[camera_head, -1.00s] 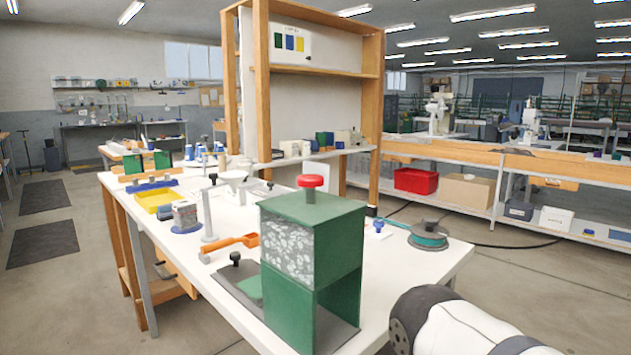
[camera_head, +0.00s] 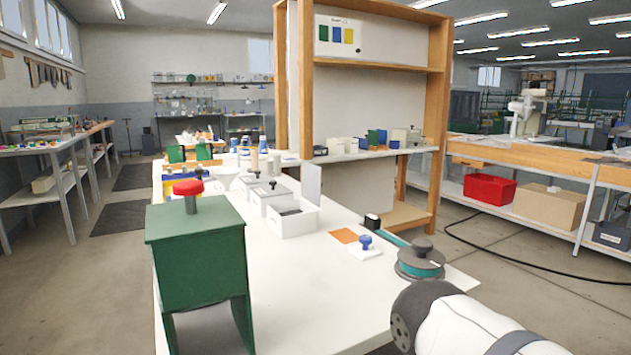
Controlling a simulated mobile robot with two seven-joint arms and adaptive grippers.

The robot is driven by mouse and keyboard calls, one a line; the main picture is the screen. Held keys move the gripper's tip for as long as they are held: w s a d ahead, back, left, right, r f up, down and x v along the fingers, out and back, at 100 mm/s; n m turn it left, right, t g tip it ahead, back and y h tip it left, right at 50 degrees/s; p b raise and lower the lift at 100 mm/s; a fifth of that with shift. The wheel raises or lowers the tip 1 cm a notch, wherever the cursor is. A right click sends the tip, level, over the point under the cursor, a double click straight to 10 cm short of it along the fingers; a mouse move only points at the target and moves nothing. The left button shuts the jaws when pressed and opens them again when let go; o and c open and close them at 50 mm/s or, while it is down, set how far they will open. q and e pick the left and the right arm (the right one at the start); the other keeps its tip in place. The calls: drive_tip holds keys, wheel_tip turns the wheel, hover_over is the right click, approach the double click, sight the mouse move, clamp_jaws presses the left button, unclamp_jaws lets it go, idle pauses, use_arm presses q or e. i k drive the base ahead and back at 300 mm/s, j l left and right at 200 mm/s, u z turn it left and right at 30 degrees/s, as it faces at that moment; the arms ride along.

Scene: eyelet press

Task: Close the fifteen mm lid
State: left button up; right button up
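Several white boxes stand in a row on the white table, to the right of and behind the green press (camera_head: 198,258) with its red knob. The nearest white box (camera_head: 292,222) is open at the top and dark inside. A white panel (camera_head: 312,184) stands upright at its back right side and looks like its raised lid. The white box behind it (camera_head: 266,192) is covered and has a dark knob on top. No size marks are readable, so I cannot tell which is the fifteen mm one. Neither gripper is in view; only part of my arm shows at the lower right.
A teal spool (camera_head: 420,261) lies at the table's right edge, near my arm. A blue-handled stamp (camera_head: 365,246) and an orange sheet (camera_head: 346,236) lie right of the open box. A wooden shelf frame (camera_head: 434,120) stands behind. The front middle of the table is clear.

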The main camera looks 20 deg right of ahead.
sight(310, 172)
drive_tip(key=l+u, duration=0.45)
drive_tip(key=l, duration=1.2)
drive_tip(key=l+u, duration=0.3)
drive_tip(key=l, duration=1.3)
drive_tip(key=i, duration=0.1)
